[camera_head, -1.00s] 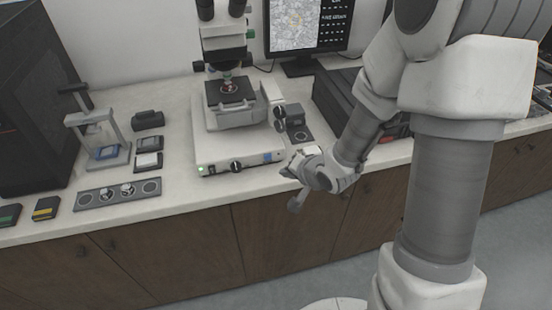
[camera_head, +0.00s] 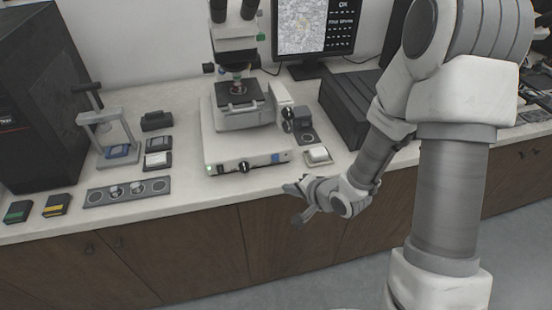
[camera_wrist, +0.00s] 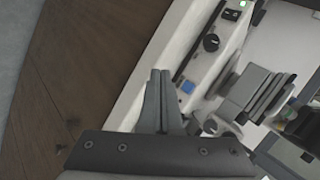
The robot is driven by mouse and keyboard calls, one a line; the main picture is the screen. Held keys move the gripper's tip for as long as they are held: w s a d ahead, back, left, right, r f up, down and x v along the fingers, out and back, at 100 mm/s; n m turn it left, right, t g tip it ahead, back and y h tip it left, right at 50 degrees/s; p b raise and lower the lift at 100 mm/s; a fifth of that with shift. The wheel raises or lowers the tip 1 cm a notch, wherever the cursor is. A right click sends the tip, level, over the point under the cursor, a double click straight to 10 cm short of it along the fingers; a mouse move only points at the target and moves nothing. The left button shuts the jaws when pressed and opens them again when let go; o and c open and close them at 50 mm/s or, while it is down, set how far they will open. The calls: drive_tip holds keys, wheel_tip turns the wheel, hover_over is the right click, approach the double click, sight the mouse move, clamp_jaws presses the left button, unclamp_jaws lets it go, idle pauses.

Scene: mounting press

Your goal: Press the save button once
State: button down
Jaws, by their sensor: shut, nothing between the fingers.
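The microscope (camera_head: 237,100) stands on the counter with a wide white base. The blue button also shows in the wrist view (camera_wrist: 188,87). I cannot read a save label on it. My gripper (camera_head: 290,188) is shut and empty, in front of the counter edge, below and apart from the blue button. In the wrist view, the closed fingertips (camera_wrist: 160,73) are over the counter edge, left of the button, not touching it.
A dark ribbed box (camera_head: 350,108) stands right. A small press (camera_head: 108,135) and sample holders are left.

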sight(275, 158)
drive_tip(key=w, duration=0.2)
drive_tip(key=w+a, duration=0.1)
drive_tip(key=w, duration=0.3)
drive_tip(key=shift+a+r+p, duration=0.1)
drive_tip(key=shift+a+p, duration=0.25)
drive_tip(key=shift+a, duration=0.05)
drive_tip(key=shift+w+a, duration=0.25)
drive_tip(key=shift+w, duration=0.85)
drive_tip(key=shift+w+p, duration=0.1)
drive_tip(key=shift+p, duration=0.25)
idle(0.5)
drive_tip(key=shift+w+a, duration=0.15)
drive_tip(key=shift+w, duration=0.15)
drive_tip(key=shift+w+p, duration=0.3)
drive_tip(key=shift+w, duration=0.05)
idle(0.6)
drive_tip(key=shift+s, duration=0.75)
